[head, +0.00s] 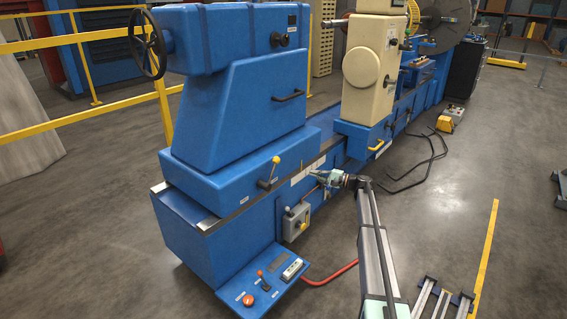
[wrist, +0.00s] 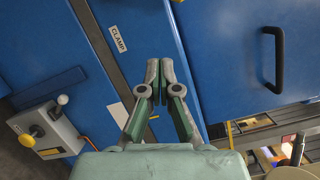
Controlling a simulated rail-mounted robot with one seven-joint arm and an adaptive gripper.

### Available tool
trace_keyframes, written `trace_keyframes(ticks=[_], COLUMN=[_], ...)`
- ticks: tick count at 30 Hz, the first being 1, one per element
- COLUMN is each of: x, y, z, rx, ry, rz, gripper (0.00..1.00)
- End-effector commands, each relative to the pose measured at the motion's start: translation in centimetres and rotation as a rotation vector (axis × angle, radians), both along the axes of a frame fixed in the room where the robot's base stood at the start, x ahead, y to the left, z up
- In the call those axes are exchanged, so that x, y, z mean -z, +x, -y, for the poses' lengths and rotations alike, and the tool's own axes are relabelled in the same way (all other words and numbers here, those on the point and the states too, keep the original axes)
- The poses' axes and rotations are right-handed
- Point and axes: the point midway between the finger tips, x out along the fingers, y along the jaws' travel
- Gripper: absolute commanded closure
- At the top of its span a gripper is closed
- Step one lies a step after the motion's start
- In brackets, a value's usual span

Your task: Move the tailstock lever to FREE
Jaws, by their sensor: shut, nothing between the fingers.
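The tailstock lever, with a yellow knob (head: 276,160), stands on the front of the blue tailstock (head: 215,178) in the head view. It leans up and to the right. I do not see the lever in the wrist view. A CLAMP label (wrist: 118,38) shows on the blue face there; I cannot make out a FREE label. My gripper (head: 315,173) is to the right of the lever, apart from it, close to the machine's front side. In the wrist view my gripper (wrist: 159,80) has its fingers together and empty, below and right of the label.
A black handle (wrist: 278,60) is at upper right. A control panel (head: 270,275) juts out near the floor. Open floor lies in front.

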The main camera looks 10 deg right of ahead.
Motion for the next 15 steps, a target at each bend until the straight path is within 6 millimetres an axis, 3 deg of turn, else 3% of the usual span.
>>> trace_keyframes(ticks=[6,15], x=[-1.7,-1.7], y=[0.3,0.2], z=[0.2,0.2], rx=[0.003,0.0], ry=[0.094,0.097], rz=[0.014,0.006], gripper=[1.0,1.0])
